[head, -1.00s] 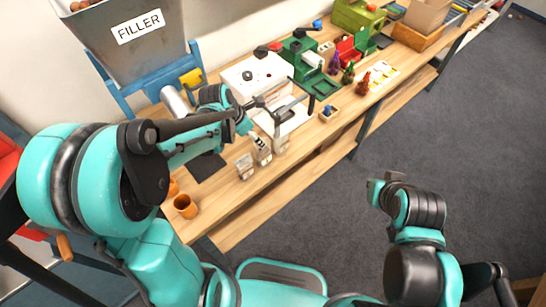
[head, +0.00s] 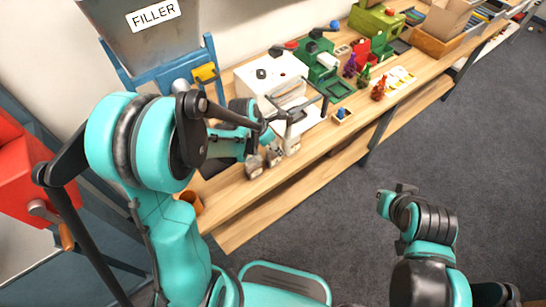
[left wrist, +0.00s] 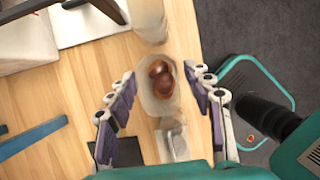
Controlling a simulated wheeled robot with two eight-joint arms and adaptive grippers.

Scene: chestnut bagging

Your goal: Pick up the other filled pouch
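Several small clear pouches stand in a row near the front edge of the wooden table, one (head: 254,167) at the near end and one (head: 291,146) at the far end. In the left wrist view, an open-topped pouch holding brown chestnuts (left wrist: 159,82) lies between the fingers of my left gripper (left wrist: 161,74). The fingers are spread, with a gap on both sides of it. Other pouches show above (left wrist: 150,20) and below it (left wrist: 177,141). My right gripper (head: 390,198) is away over the floor; its fingers are unclear.
A white machine (head: 270,78) with a grey lever frame stands just behind the pouches. The grey FILLER hopper (head: 150,45) on its blue stand is at the back left. An orange cup (head: 191,201) is partly hidden by my left arm. Open floor lies right of the table.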

